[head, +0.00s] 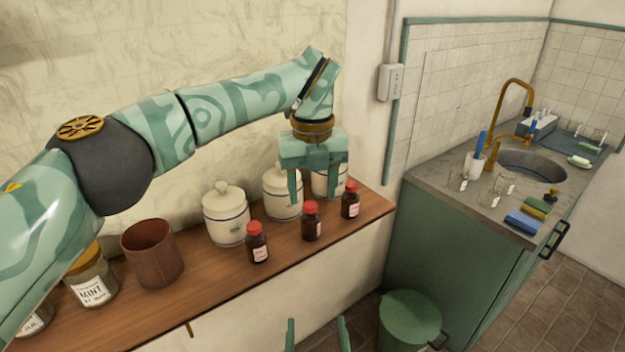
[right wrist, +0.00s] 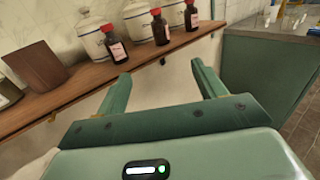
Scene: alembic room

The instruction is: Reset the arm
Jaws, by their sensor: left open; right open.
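My left arm (head: 230,104) comes in from the left in the head view and reaches over the wooden shelf. Its gripper (head: 318,200) points down, open and empty, in front of the white lidded jars and close above the red-capped brown bottles. My right gripper (head: 316,330) shows only as two fingertips at the bottom edge of the head view. In the right wrist view the right gripper (right wrist: 160,88) is open and empty, with its spread fingers pointing towards the shelf front. The rest of the right arm is out of the head view.
The shelf (head: 190,312) holds a brown cup (head: 152,253), a mint jar (head: 90,280), white lidded jars (head: 225,215) and three brown bottles (head: 257,243). A green bin (head: 410,322) stands beside a green sink cabinet (head: 455,245). Glasses, sponges and a tap are on its counter.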

